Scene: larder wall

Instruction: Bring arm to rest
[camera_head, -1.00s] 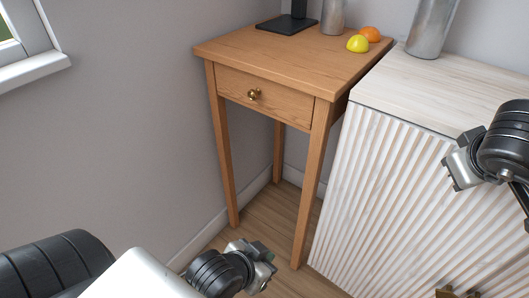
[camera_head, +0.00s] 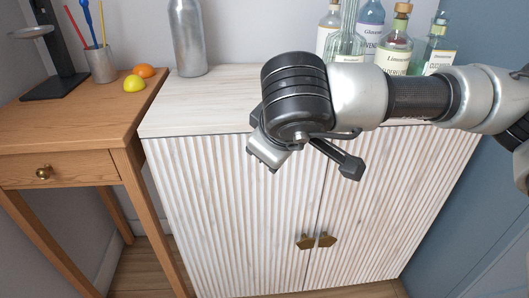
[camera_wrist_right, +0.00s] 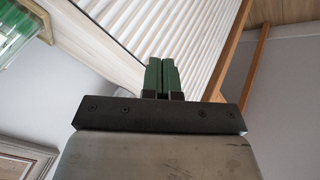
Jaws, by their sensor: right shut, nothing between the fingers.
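My right arm (camera_head: 420,97) reaches in from the right in the head view, in front of the white cabinet. Its gripper (camera_head: 264,154) hangs at the arm's left end, before the upper part of the cabinet doors, and its fingers are mostly hidden there. In the right wrist view the two dark green fingers (camera_wrist_right: 161,66) are together with nothing between them, so it is shut and empty. My left gripper is not in view.
A ribbed white cabinet (camera_head: 220,215) with brass handles (camera_head: 317,241) fills the middle. Glass bottles (camera_head: 396,45) and a metal bottle (camera_head: 188,38) stand on it. The wooden side table (camera_head: 70,125) holds a lemon (camera_head: 134,83), an orange (camera_head: 145,71) and a cup (camera_head: 100,65).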

